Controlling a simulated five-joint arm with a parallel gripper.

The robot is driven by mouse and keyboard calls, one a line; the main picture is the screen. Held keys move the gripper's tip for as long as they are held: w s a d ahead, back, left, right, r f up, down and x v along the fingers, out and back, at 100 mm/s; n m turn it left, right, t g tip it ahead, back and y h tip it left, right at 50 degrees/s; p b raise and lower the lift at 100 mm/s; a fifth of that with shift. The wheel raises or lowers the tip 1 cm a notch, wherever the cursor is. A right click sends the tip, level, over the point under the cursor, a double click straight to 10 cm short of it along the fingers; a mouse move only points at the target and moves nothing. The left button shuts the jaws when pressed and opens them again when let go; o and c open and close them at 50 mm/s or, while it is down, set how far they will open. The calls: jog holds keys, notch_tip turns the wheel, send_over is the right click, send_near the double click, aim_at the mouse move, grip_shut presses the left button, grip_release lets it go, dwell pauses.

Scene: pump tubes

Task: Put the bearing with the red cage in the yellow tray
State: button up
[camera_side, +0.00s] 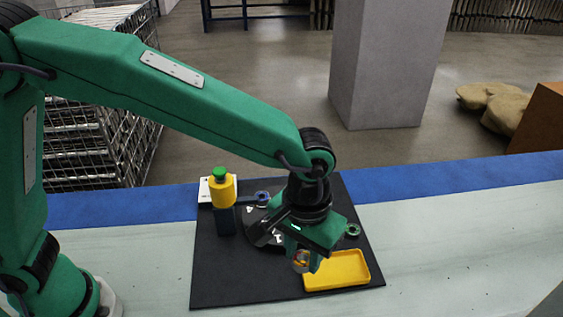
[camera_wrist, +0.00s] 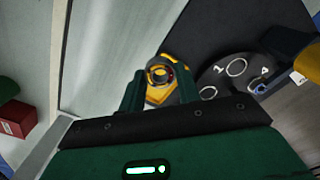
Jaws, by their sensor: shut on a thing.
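The bearing appears held above the tray's left part. I cannot tell how high, and the fingers hide part of it.
A green bearing (camera_side: 352,231) lies on the black mat (camera_side: 240,285) behind the tray. A blue bearing (camera_side: 262,197) lies farther back. A yellow bottle with a green cap (camera_side: 222,190) stands at the back left. A dark numbered disc (camera_wrist: 225,80) lies beside the tray.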

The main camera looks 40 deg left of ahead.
jog(key=s+d+f, duration=0.1)
jog(key=d, duration=0.5)
send_over(334, 271)
notch_tip(334, 271, down, 7)
jog(key=shift+f, duration=2.15)
jog(key=shift+f, duration=0.15)
jog(key=o, duration=1)
notch_tip(334, 271, up, 12)
jog(key=shift+r, duration=0.2)
